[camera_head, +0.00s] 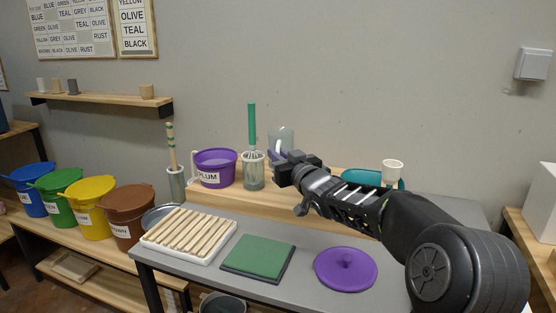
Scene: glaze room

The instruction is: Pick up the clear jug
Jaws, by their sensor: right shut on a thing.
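The clear jug (281,137) is pale and see-through and stands upright toward the back of the raised wooden shelf, against the grey wall. My right gripper (272,158) reaches in from the right and is shut on the jug. The gripper hides the jug's lower part, so I cannot see whether its base touches the shelf. My left gripper is not in view.
A white cup (392,172) and teal dish (357,177) are to the right. A purple lid (345,270), green mat (259,257) and slatted tray (190,236) lie in front.

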